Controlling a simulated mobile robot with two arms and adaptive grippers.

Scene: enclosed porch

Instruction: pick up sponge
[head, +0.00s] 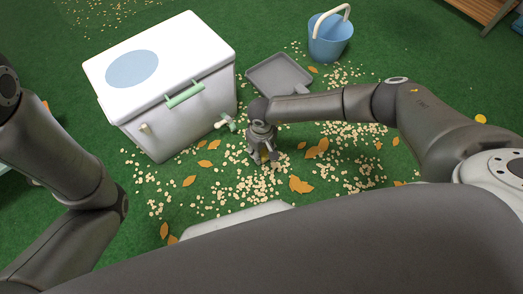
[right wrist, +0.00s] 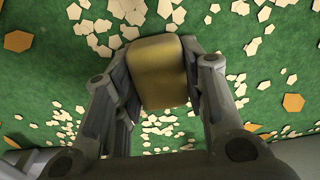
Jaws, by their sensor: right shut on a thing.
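My right gripper (head: 264,157) is low over the green floor, in front of the white cooler's right side. In the right wrist view my right gripper (right wrist: 160,85) is shut on a yellow-brown block, the sponge (right wrist: 158,68), with a finger on each side. The debris-strewn floor shows beyond and below the sponge. In the head view the sponge cannot be made out at the gripper. My left arm comes in at the left edge, but its gripper is out of view.
A white cooler (head: 175,108) with green handles stands at left centre. A grey dustpan (head: 279,74) lies behind my right gripper. A blue bucket (head: 328,42) stands at the back, and a wooden bench (head: 484,10) at the far right. Pale chips and orange leaves (head: 300,185) litter the floor.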

